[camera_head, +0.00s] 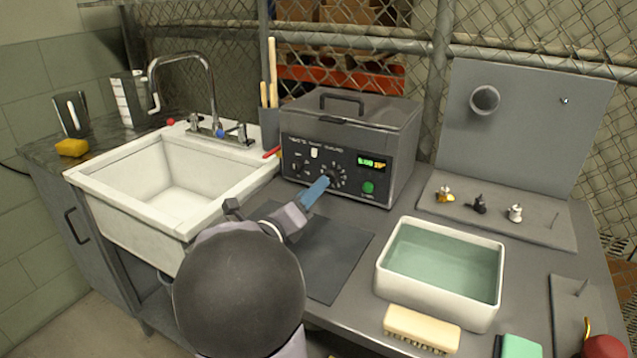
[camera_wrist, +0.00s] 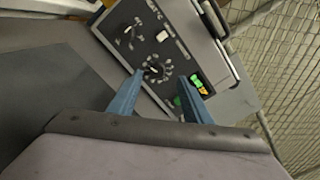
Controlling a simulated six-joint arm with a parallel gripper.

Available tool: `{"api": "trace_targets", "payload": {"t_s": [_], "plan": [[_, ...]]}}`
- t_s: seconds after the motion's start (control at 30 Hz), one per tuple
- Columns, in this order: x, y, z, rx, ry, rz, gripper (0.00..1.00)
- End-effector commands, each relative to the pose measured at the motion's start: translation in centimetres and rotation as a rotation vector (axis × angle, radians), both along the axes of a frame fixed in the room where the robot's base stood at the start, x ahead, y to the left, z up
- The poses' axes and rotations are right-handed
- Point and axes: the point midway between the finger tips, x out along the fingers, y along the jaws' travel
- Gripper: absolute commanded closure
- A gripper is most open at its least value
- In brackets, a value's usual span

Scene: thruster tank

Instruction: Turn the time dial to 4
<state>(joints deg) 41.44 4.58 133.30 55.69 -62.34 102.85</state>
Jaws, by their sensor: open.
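The time dial (camera_wrist: 154,70) is a dark round knob with a light pointer line, ringed by pale marks, on the front panel of a grey box-shaped machine (camera_head: 360,115). The numbers around it are too small to read. My gripper (camera_wrist: 157,97) is open, with its two blue fingers pointing at the panel and the dial showing between them. It looks empty and apart from the dial. In the head view my gripper (camera_head: 316,190) is just in front of the panel, and the fingers partly cover the dial area.
A lit display (camera_head: 371,163) and a green button (camera_head: 368,187) are right of the dial; a smaller knob (camera_wrist: 128,33) is to its left. A water-filled white tray (camera_head: 440,300) stands front right. A white sink (camera_head: 180,170) is left. A dark mat (camera_head: 335,255) lies in front.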

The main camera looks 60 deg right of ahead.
Motion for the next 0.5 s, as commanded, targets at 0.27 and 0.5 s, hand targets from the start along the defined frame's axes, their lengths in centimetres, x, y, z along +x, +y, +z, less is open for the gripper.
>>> {"api": "trace_targets", "payload": {"t_s": [0.27,0.5], "plan": [[2.3,0.4,3.0,0.062,0.073,0.039,0.55],[4.9,0.4,3.9,0.147,0.137,0.044,0.55]]}}
